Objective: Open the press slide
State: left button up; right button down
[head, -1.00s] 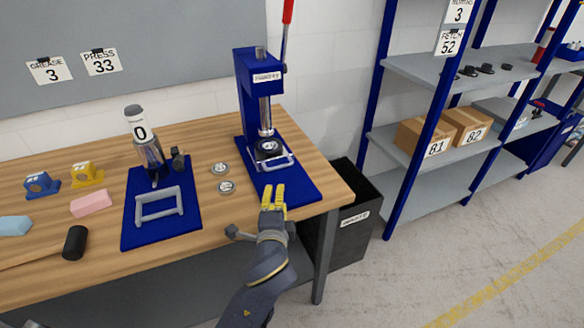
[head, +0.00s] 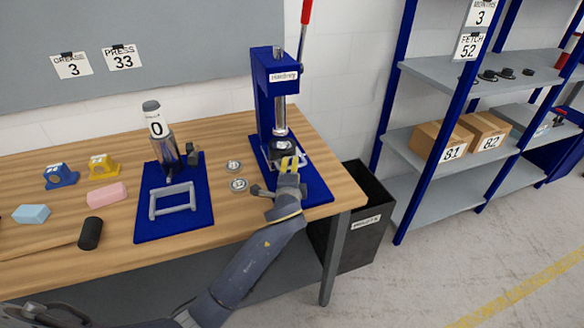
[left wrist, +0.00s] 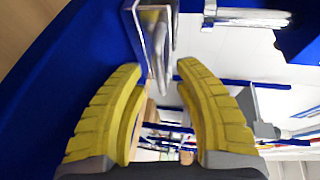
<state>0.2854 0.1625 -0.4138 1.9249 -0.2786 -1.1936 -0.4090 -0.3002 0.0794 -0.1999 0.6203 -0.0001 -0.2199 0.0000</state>
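The blue press (head: 267,95) stands at the right end of the workbench, with a chrome ram above its blue base. The slide's silver handle (head: 303,157) shows at the front of the press, partly hidden by my fingers. My left gripper (head: 290,166) is at this handle, reaching in from the front. In the left wrist view, my yellow fingers (left wrist: 160,72) are open, and the metal handle (left wrist: 152,30) reaches down to the gap between the tips. I cannot tell whether they touch it. My right gripper is in neither view.
A blue mat (head: 145,228) with a grey frame and a cylinder marked 0 lies left of the press. Two small discs (head: 238,184) lie between. The press lever (head: 303,40) rises behind. A black bin (head: 362,200) stands right of the workbench (head: 110,258).

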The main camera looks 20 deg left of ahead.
pick_arm(q)
jog(key=shift+x, duration=0.85)
jog(key=shift+c, duration=0.2)
grip_shut()
